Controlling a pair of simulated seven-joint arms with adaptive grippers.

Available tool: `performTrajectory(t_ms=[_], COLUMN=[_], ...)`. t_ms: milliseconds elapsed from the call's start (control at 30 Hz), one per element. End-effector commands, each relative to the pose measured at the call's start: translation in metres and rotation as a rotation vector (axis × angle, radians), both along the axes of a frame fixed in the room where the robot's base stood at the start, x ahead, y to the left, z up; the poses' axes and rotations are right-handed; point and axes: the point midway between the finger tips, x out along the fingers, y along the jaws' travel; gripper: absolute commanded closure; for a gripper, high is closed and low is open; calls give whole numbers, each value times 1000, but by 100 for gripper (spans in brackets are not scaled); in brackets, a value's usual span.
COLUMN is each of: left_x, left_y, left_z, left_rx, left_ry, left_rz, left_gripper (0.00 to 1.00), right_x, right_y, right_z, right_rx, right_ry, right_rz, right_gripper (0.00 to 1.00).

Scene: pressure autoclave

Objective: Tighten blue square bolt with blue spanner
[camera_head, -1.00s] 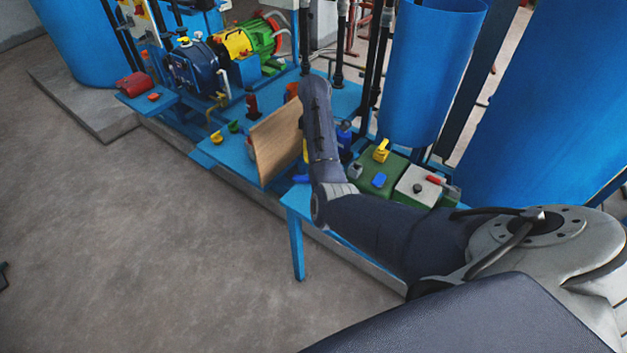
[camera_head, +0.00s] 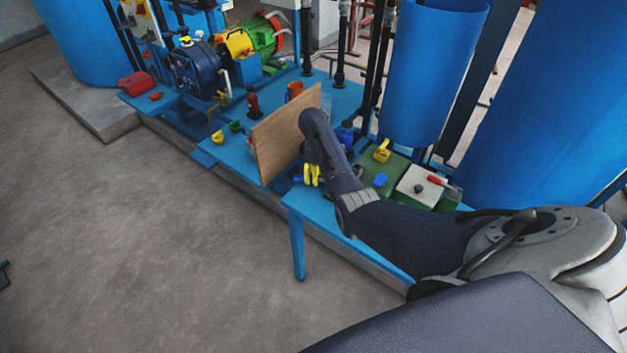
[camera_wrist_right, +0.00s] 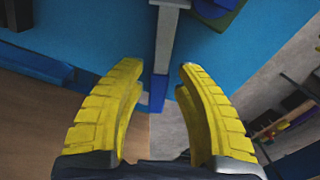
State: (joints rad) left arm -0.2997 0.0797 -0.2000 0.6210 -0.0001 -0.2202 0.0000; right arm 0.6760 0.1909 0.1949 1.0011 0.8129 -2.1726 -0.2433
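My right gripper (camera_head: 311,174), with yellow fingers, is over the blue table (camera_head: 296,202), beside the wooden board. In the right wrist view the gripper (camera_wrist_right: 157,68) is open, and its fingers are apart. A grey bar with a blue end (camera_wrist_right: 158,88), which looks like the spanner, shows between the fingertips; neither finger clearly touches it. A small blue piece (camera_head: 298,179) shows left of the fingers in the head view, possibly the same tool. A blue block (camera_head: 380,180) sits on the green box; I cannot tell if it is the square bolt. My left gripper is out of view.
The upright wooden board (camera_head: 282,139) stands just left of my right gripper. The green box (camera_head: 385,163) with a yellow part (camera_head: 382,151) and a white-topped box (camera_head: 418,187) are to the right. A blue tank (camera_head: 432,75) stands behind. The floor at left is clear.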

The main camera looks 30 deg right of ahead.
Motion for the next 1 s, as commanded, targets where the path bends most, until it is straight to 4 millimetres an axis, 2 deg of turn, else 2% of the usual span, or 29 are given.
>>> performTrajectory(t_ms=[200, 500, 533, 833, 1000], left_x=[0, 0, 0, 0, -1], left_y=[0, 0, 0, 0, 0], left_z=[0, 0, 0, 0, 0], left_rx=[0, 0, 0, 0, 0], left_ry=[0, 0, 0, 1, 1], left_rz=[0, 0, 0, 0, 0], left_gripper=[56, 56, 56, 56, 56], right_x=[-1, -1, -1, -1, -1], right_y=[2, 2, 2, 2, 2], right_z=[-18, -21, -21, -21, -21], right_rx=[1, 1, 1, 1, 1], right_ry=[1, 0, 0, 0, 0], right_rz=[1, 1, 1, 1, 1], right_gripper=[67, 67, 64, 99, 100])
